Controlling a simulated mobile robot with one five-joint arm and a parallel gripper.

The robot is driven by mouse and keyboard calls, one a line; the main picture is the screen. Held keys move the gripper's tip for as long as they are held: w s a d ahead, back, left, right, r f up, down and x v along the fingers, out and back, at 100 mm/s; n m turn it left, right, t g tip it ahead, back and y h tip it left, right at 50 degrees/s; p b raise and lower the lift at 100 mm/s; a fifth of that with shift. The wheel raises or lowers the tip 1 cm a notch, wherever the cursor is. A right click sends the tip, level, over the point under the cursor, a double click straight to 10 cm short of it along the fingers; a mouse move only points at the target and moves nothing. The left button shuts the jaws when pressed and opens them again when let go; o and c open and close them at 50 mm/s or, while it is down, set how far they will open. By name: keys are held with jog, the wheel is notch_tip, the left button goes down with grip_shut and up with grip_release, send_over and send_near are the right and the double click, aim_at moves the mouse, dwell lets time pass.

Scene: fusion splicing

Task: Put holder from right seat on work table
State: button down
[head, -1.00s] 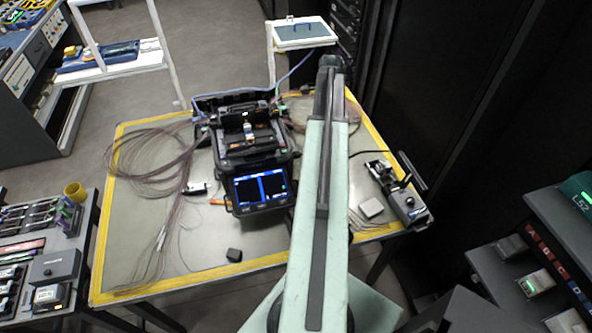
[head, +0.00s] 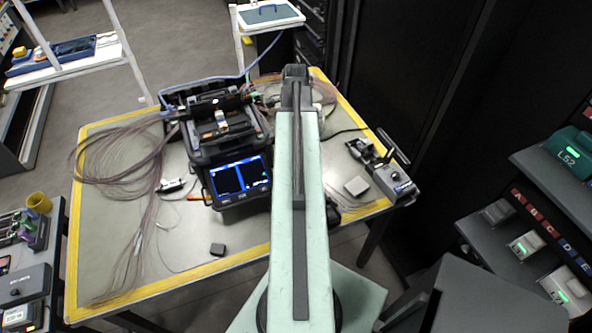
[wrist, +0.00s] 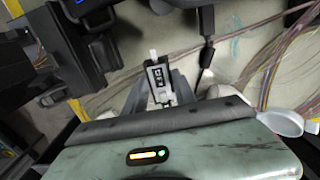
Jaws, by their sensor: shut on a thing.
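In the wrist view a small white and dark holder (wrist: 159,82) sits between the two grey fingers of my gripper (wrist: 160,88), which is shut on it. In the head view my arm reaches over the table, and its own bulk hides the gripper and the holder. The work table (head: 180,250) has a grey top with a yellow border. The black splicer (head: 241,182) stands on it with its lid up and screen lit, left of my arm. Its right seat cannot be made out.
Coiled fibres (head: 115,165) cover the table's left part. The front middle has bare room.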

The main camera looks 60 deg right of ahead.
jog(key=shift+s+a+f, duration=0.2)
jog(key=shift+a+f, duration=0.05)
jog(key=shift+a, duration=0.1)
notch_tip(320, 180, down, 10)
jog(key=b, duration=1)
jog(key=shift+f, duration=0.2)
jog(key=shift+r, duration=0.25)
jog(key=shift+f, duration=0.15)
jog(key=c, duration=1)
grip_release()
notch_tip(320, 180, up, 13)
jog(key=p, duration=1.2)
jog(key=shift+f, duration=0.3)
